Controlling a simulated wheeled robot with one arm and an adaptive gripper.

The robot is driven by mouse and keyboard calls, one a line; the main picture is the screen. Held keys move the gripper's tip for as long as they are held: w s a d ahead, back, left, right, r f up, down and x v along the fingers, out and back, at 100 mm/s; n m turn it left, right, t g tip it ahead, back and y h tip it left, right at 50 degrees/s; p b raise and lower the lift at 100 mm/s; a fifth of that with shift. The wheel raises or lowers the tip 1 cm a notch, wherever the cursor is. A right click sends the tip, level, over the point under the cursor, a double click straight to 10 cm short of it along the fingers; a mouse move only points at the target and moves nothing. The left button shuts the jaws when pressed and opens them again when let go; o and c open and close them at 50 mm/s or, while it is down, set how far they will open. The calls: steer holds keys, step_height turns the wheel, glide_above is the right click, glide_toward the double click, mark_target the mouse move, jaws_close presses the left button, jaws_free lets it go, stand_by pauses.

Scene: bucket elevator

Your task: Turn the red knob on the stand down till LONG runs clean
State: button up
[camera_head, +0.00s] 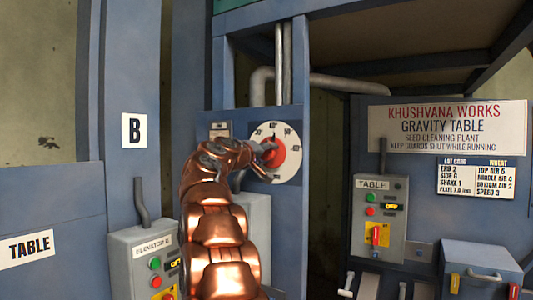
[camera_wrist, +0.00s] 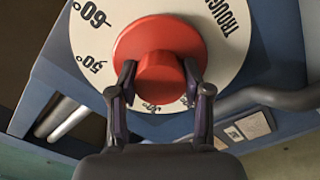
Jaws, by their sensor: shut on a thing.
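The red knob (camera_head: 277,153) sits at the centre of a round white dial (camera_head: 290,138) on the blue stand. In the wrist view the red knob (camera_wrist: 158,38) has a wide round base and a narrower grip standing out from it. My gripper (camera_wrist: 159,74) has one finger on each side of that grip and is shut on it. Small marks below the knob are partly hidden by my fingers. My copper arm covers the dial's lower left in the head view. No label reading LONG shows.
An elevator control box (camera_head: 145,258) stands at left, and a table control box (camera_head: 380,215) at right. Grey pipes (camera_head: 283,65) run above the dial. A dark gap opens right of the stand.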

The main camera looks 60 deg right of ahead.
steer(key=shift+s+d+n+p, duration=0.15)
steer(key=shift+n+p, duration=0.2)
steer(key=shift+n, duration=0.85)
steer(key=o, duration=1.2)
steer(key=shift+c, duration=0.2)
steer(key=a, duration=1.2)
steer(key=shift+s, duration=0.2)
